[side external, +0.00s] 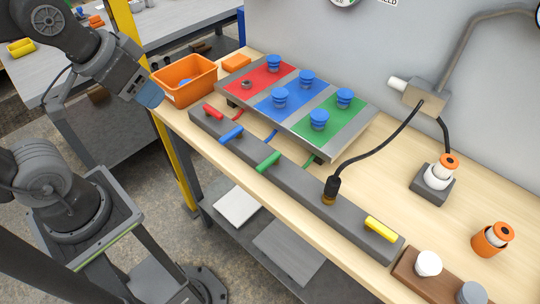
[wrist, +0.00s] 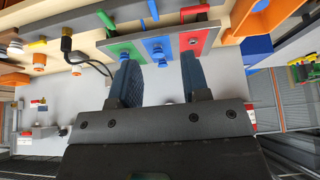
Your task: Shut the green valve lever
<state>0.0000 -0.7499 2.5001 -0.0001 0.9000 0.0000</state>
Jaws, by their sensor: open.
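The green valve lever (side external: 268,162) sits on a long grey bar (side external: 310,208) along the table's front edge. It lies crosswise to the bar. The green lever also shows at the top of the wrist view (wrist: 106,20). My gripper (side external: 150,95) is at the upper left of the side view, beside the orange bin and well away from the lever. In the wrist view its two blue fingers (wrist: 163,84) are apart with nothing between them.
On the bar, a blue lever (side external: 232,134) lies crosswise; red (side external: 214,112) and yellow (side external: 381,229) levers lie along it. A black cable plug (side external: 331,188) stands between green and yellow. Behind is a board with blue knobs (side external: 319,120). An orange bin (side external: 186,88) stands at left.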

